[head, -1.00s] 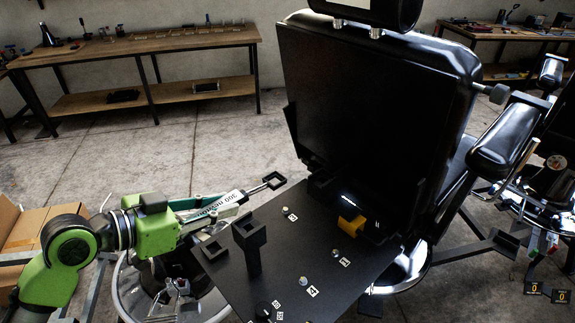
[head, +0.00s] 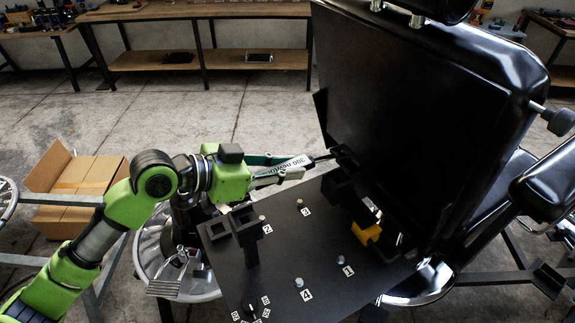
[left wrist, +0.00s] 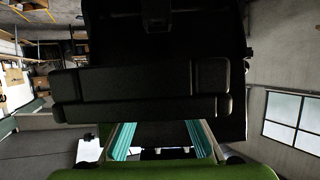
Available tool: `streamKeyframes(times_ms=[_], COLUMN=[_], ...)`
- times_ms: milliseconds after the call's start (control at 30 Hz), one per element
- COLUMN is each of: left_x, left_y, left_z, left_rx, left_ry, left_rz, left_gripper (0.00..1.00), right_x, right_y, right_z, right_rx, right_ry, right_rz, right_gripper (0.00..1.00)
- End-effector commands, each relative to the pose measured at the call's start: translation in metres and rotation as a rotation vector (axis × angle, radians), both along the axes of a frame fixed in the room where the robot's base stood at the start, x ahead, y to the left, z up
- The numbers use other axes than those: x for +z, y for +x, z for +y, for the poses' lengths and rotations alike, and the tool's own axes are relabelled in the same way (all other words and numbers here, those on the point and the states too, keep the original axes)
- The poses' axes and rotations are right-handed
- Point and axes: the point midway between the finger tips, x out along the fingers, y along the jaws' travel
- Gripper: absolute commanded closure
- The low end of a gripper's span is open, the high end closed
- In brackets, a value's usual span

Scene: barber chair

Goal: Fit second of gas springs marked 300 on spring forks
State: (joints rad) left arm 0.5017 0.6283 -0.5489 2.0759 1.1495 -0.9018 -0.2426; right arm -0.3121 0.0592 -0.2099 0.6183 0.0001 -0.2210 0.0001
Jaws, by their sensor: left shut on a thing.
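My left gripper (head: 262,172) is shut on a gas spring (head: 290,170), a white cylinder with "300" lettering. Its dark rod points right, and its black end (head: 343,157) overlaps the foot of the black backrest (head: 400,110); I cannot tell whether it touches anything there. A black post with a square top (head: 247,238) stands on the dark plate below the gripper, with a square black frame (head: 220,228) beside it. Black brackets (head: 345,190) stand at the backrest foot. In the left wrist view, teal finger pads (left wrist: 123,141) show before large dark shapes. My right gripper is not seen.
The dark plate (head: 320,245) carries small bolts beside numbered labels and a knob (head: 250,306) at its front. A yellow block (head: 367,232) sits by the backrest foot. A cardboard box (head: 85,185) is at left, and a workbench (head: 200,12) stands behind.

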Motion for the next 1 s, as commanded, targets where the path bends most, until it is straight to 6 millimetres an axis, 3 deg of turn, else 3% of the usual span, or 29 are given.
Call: streamKeyframes(times_ms=[400,700,1000], left_x=[-0.027,-0.052,-0.056], left_y=[0.0,0.0,0.0], left_z=[0.0,0.0,0.0], left_rx=[-0.002,-0.001,-0.002], left_ry=[-0.002,-0.003,-0.003], left_rz=[-0.003,-0.002,-0.003], left_gripper=[1.0,1.0,1.0], right_x=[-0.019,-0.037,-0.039], right_y=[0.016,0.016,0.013], right_z=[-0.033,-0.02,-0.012], right_rx=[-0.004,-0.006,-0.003], right_ry=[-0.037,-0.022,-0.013], right_rz=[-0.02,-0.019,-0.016], right_gripper=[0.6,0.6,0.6])
